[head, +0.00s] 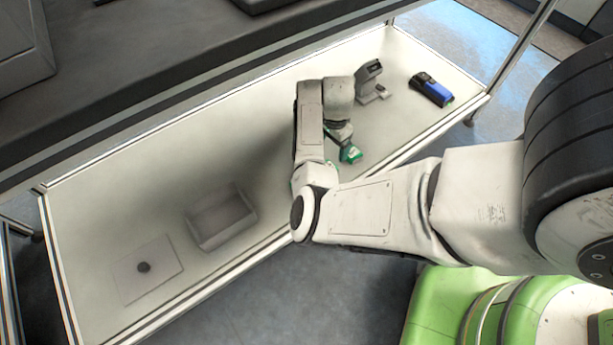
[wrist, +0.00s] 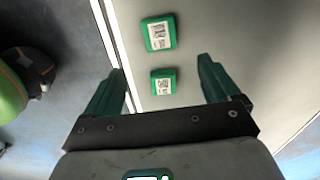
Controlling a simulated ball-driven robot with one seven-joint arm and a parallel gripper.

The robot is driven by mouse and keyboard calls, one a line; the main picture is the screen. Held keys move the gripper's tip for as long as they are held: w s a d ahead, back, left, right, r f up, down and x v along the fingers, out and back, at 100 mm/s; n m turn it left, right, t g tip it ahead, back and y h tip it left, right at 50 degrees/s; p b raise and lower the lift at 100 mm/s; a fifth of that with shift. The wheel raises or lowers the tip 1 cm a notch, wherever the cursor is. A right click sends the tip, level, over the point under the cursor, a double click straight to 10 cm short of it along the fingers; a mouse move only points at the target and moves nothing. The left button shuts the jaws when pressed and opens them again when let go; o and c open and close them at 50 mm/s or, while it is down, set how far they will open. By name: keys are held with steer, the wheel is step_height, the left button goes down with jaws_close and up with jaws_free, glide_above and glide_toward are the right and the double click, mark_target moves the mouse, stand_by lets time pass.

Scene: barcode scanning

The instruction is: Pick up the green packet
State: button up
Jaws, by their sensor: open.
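Two green packets with white barcode labels lie on the pale table in the wrist view. The larger-looking green packet (wrist: 158,33) is at the top, beyond my fingertips. The smaller-looking green packet (wrist: 163,82) is lower, between the lines of my two fingers. My gripper (wrist: 161,66) is open, with its dark green fingers spread apart and nothing held between them. In the head view a green patch with white (head: 351,154) shows just below my wrist, near the table's front edge. My arm hides part of that area, and I cannot tell the gap between fingers and packets.
A grey scanner on a stand (head: 370,82) and a blue-and-black device (head: 432,89) are at the table's right end. An open grey box (head: 222,218) and a flat white plate with a dark spot (head: 147,268) are at left. Table (head: 110,205) between is clear.

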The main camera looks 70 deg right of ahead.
steer(key=f+b, duration=0.2)
steer(key=f, duration=0.1)
steer(key=f+b, duration=0.2)
steer(key=f, duration=0.2)
steer(key=f+b, duration=0.2)
steer(key=f, duration=0.2)
steer(key=shift+w+a+f+b, duration=0.1)
steer(key=shift+w+a+b, duration=0.15)
steer(key=shift+a+b, duration=0.15)
steer(key=shift+c, duration=0.3)
steer(key=c, duration=1.2)
steer(key=shift+r, duration=0.2)
